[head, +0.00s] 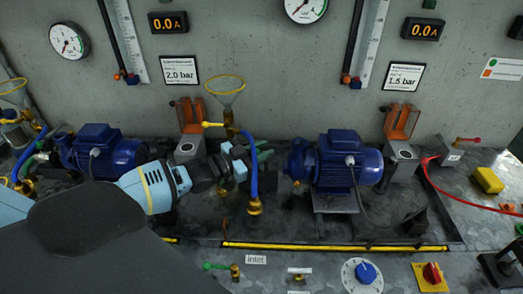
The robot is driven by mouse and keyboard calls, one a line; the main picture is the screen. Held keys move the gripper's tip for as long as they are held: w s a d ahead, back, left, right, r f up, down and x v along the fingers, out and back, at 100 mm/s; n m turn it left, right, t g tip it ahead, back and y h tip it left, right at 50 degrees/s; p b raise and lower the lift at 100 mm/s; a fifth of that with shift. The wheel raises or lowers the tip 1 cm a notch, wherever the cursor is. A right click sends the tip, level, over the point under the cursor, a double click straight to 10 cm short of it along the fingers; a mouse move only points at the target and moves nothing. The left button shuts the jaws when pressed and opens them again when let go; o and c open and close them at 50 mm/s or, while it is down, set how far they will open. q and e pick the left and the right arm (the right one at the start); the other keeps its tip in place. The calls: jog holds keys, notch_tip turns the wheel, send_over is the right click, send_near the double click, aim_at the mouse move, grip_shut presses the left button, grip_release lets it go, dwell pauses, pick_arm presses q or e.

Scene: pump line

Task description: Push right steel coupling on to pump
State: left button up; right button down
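The right blue pump (345,160) sits on a metal foot right of centre, its narrower end facing left. My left gripper (238,162) reaches in from the left and is just left of that end, with a gap between them. Its light-blue finger parts are beside a blue hose (253,175), near dark and green parts (264,152). I cannot make out the right steel coupling clearly among these parts, nor whether the fingers hold anything. My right gripper is not in view.
Another blue pump (98,150) stands at left, partly behind my arm. Orange-lidded boxes (402,150) stand against the wall. A yellow strip (335,246) runs along the front. A red cable (470,205), a yellow block (488,180) and a blue knob (365,272) are at right.

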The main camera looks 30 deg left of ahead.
pick_arm(q)
grip_shut()
jog(key=shift+d, duration=0.1)
jog(key=shift+w+d, duration=0.35)
jog(key=shift+d, duration=0.2)
jog(key=shift+w+d, duration=0.35)
jog(key=shift+d, duration=0.2)
jog(key=o, duration=0.8)
grip_release()
jog(key=shift+c, duration=0.2)
jog(key=shift+s+a, duration=0.1)
jog(key=v, duration=0.7)
jog(key=shift+s, duration=0.3)
